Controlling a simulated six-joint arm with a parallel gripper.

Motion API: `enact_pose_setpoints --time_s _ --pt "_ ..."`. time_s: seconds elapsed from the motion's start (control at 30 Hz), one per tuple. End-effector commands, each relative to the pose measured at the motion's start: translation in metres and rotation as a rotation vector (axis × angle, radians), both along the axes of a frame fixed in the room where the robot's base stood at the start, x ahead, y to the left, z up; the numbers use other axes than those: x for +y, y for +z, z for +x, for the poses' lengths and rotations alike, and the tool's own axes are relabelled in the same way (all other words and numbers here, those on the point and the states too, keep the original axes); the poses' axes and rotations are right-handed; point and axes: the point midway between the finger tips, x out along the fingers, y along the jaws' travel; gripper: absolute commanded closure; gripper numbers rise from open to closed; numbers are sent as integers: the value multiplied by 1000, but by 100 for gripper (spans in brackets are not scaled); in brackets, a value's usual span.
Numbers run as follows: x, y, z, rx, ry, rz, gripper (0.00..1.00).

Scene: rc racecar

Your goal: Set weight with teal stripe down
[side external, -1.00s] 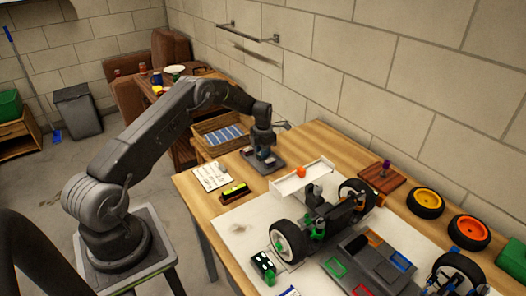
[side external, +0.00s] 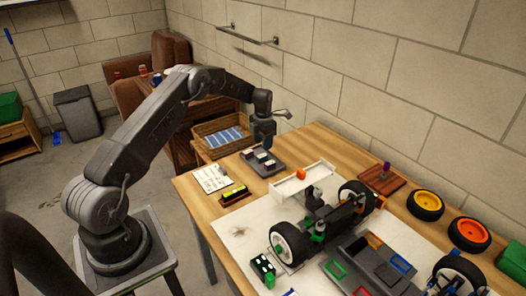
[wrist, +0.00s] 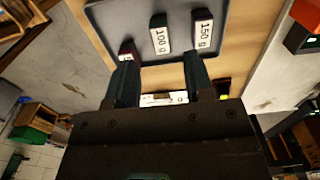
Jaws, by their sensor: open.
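My gripper (side external: 264,143) is open above the grey tray (side external: 279,167), with nothing between its fingers. In the wrist view my gripper (wrist: 160,60) has its two fingertips apart over the near rim of the tray (wrist: 105,18). A dark weight labelled 100 g (wrist: 160,33) and another labelled 150 g (wrist: 204,30) rest in the tray. A third dark piece with a reddish edge (wrist: 126,48) is partly hidden by the left finger. I cannot make out a teal stripe on any of them.
A wicker basket (side external: 222,134) is behind the tray.

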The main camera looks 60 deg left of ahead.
Motion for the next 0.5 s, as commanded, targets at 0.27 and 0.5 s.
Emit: enact_pose_setpoints --time_s 0.27,0.5 --pt "0 50 0 0 0 1 52" --pt "-8 78 0 -10 -61 7 52"
